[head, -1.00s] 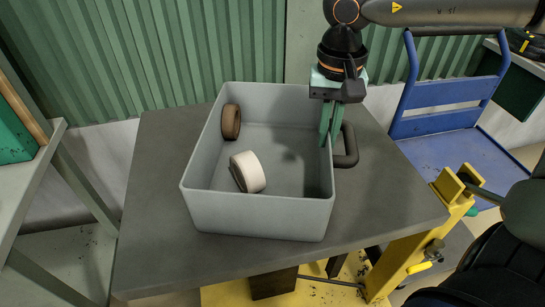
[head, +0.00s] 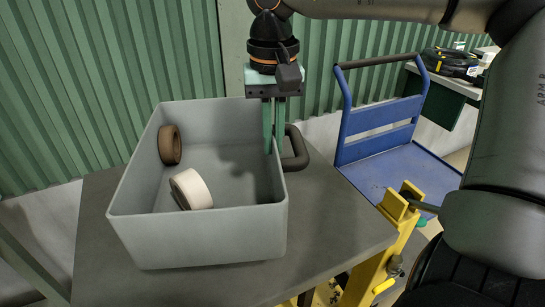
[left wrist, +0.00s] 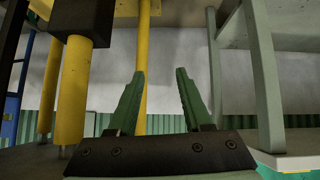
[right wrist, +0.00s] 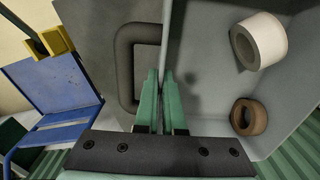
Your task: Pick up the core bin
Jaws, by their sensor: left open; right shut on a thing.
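The grey core bin (head: 200,238) is an open box with a dark loop handle (head: 297,150) on its right side. My right gripper (head: 273,145) points down at the bin's right wall, beside the handle, and is shut on that wall. In the right wrist view its fingers (right wrist: 166,78) pinch the wall (right wrist: 183,30) between handle and interior. I cannot tell whether the bin's base touches the table. A brown roll (head: 170,145) and a cream roll (head: 191,189) lie inside. My left gripper (left wrist: 160,75) is open and empty in the left wrist view, below table height.
The dark grey table (head: 335,225) lies under the bin, with bare top to its right. A yellow frame (head: 395,240) stands at the table's right corner. A blue trolley (head: 385,165) stands behind right. A green corrugated wall (head: 90,70) closes the back.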

